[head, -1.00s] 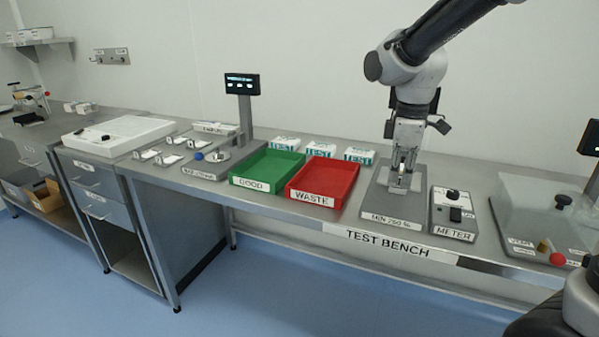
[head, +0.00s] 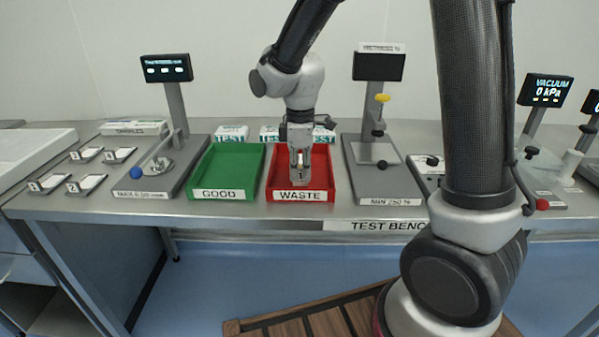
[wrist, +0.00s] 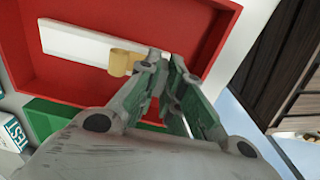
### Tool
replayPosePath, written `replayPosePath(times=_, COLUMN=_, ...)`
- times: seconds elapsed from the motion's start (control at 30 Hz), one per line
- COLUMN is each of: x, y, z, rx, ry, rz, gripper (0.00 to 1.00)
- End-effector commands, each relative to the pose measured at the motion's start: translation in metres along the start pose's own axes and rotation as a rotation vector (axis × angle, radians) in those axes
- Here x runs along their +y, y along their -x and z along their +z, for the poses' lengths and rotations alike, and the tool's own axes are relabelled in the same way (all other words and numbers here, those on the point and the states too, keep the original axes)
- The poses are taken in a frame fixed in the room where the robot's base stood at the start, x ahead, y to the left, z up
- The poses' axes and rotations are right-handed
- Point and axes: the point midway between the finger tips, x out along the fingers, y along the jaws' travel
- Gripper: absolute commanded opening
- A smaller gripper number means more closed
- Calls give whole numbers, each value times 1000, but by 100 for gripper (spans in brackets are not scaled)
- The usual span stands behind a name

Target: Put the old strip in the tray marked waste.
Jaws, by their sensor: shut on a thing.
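The red tray marked WASTE (head: 327,180) stands on the bench. My gripper (head: 299,178) is over it, pointing down, with its fingertips low, inside the tray's outline. In the wrist view, my gripper (wrist: 164,62) is shut on the old strip. In the head view my fingers mostly hide the strip.
A green tray marked GOOD (head: 226,172) is directly left of the waste tray. White TEST boxes (head: 232,133) stand behind. A grey station with a column and dark screen (head: 379,66) is on the right.

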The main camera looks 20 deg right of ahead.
Motion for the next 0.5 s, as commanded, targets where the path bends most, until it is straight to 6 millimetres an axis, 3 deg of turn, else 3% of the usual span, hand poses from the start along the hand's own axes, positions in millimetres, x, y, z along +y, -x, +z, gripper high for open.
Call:
replayPosePath(times=0.43, x=0, y=-10, z=0, rx=1, ry=0, rz=1, gripper=0)
replayPosePath(times=0.47, x=0, y=-10, z=0, rx=1, ry=0, rz=1, gripper=14)
replayPosePath(times=0.5, x=0, y=-10, z=0, rx=1, ry=0, rz=1, gripper=21)
